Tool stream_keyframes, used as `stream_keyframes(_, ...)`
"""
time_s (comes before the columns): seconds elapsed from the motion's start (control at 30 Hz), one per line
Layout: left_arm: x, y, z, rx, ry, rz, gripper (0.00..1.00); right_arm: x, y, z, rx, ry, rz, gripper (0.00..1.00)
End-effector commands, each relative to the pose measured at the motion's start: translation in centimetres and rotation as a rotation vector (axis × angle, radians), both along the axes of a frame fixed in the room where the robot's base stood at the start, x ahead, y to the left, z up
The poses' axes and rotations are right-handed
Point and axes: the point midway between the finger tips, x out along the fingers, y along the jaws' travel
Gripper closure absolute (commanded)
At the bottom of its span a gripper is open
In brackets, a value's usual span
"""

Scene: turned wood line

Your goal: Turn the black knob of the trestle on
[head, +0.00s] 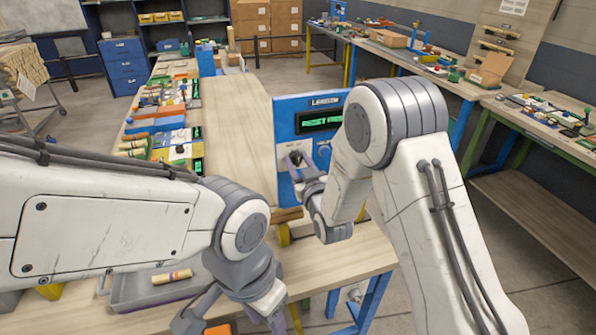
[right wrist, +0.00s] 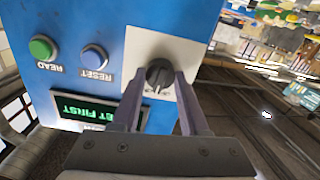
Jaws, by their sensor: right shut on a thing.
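The trestle's blue panel (head: 286,122) stands past the bench top, with a dark display (head: 320,121) lit with green text that looks like "RESET FIRST". In the right wrist view the black knob (right wrist: 159,74) sits on a white plate (right wrist: 186,52), its pale mark pointing down in the picture. My right gripper (right wrist: 164,80) is shut on the knob, one finger on each side; in the head view it (head: 298,164) is at the panel's lower front. My left gripper (head: 232,318) hangs low over the bench's near edge, its fingers apart and seemingly empty.
A green READ button (right wrist: 42,47) and a blue RESET button (right wrist: 94,58) sit beside the knob. A grey tray (head: 125,292) near my left gripper holds a turned wooden piece (head: 172,276). Coloured parts crowd the bench's left side; its middle (head: 240,130) is clear.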

Motion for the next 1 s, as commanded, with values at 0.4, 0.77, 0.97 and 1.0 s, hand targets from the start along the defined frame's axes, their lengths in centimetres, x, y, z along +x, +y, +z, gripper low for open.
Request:
stream_keyframes(0.4,0.0,0.0,-3.4,0.0,0.0,0.0,0.5,0.0,0.0,-0.3,0.239,0.079,0.002,1.0)
stream_keyframes(0.77,0.0,0.0,-3.9,0.0,0.0,0.0,0.5,0.0,0.0,-0.1,0.298,0.101,0.002,1.0)
stream_keyframes(0.97,0.0,0.0,-3.9,0.0,0.0,0.0,0.5,0.0,0.0,-0.1,0.299,0.102,0.002,1.0)
stream_keyframes(1.0,0.0,0.0,-3.9,0.0,0.0,0.0,0.5,0.0,0.0,-0.1,0.299,0.102,0.002,1.0)
